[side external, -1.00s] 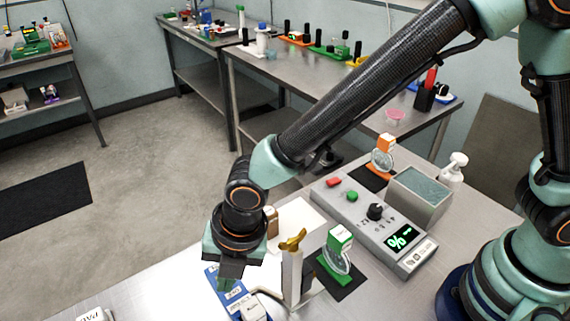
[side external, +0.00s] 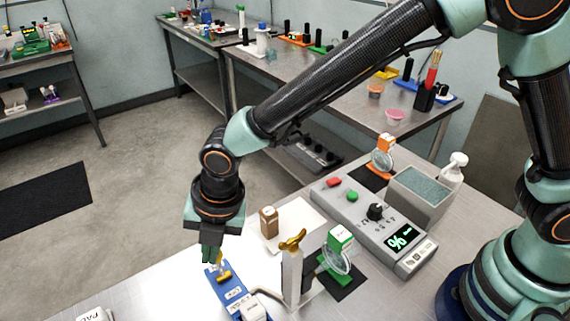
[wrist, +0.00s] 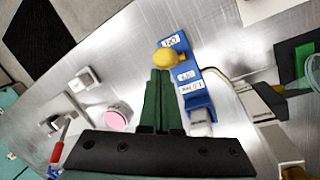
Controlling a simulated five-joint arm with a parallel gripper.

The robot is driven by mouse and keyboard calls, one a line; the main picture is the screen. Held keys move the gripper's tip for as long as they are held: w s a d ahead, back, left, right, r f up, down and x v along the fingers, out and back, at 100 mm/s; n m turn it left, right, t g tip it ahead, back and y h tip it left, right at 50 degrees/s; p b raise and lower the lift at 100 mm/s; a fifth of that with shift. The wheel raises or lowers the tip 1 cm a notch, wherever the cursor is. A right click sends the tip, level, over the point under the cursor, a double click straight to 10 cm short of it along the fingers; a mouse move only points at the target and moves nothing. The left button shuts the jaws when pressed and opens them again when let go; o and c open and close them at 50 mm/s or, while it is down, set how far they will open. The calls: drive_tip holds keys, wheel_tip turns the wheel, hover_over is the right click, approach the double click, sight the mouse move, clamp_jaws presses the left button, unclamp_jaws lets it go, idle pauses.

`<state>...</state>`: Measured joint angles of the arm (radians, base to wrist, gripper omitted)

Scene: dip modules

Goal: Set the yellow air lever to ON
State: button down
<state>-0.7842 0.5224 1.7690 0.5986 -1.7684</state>
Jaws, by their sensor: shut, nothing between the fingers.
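A blue block (side external: 231,301) with white labels stands on the bench, with a yellow lever (side external: 224,275) near its far end. In the wrist view the lever's round yellow knob (wrist: 166,57) sits beside a white label at the upper end of the blue block (wrist: 192,95). The label lettering is too small to read surely. My gripper (side external: 211,255) points down, just above and left of the lever. In the wrist view its green fingers (wrist: 159,74) are together and empty, with their tips close to the knob. I cannot tell whether they touch it.
A pale post with a gold handle (side external: 292,241) stands right of the block, near a green-topped magnifier stand (side external: 340,238). A grey control box (side external: 375,228) lies farther right.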

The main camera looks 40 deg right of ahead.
drive_tip(key=shift+s+r, duration=0.1)
drive_tip(key=shift+r, duration=0.05)
drive_tip(key=shift+r, duration=0.7)
